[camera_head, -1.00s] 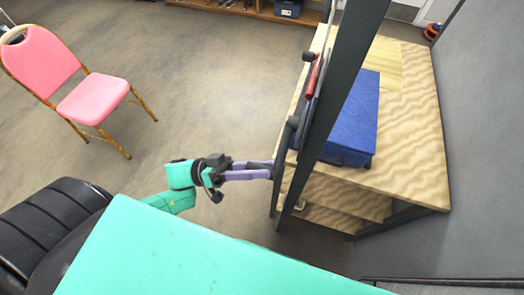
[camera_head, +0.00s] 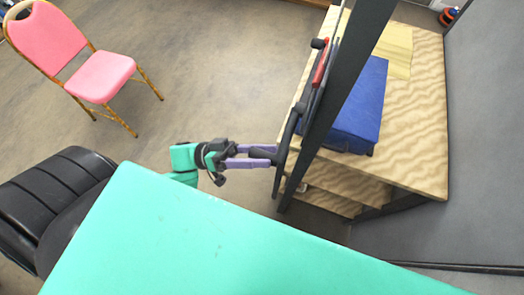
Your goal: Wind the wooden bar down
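A black crank wheel (camera_head: 278,172) shows nearly edge-on beside a dark upright post (camera_head: 338,85). A black handle (camera_head: 263,155) sticks out from it to the left. My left gripper (camera_head: 262,156) has its two purple fingers apart, one on each side of this handle. I cannot tell whether they press on it. A red part (camera_head: 321,64) and a black knob (camera_head: 318,43) show higher along the same post. I cannot make out the wooden bar. My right gripper is not in view.
A wood-grain shelf unit (camera_head: 425,120) behind the post carries a blue case (camera_head: 362,108) and a pale wooden slab (camera_head: 396,50). A pink chair (camera_head: 100,76) stands at the left. The floor between chair and post is clear.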

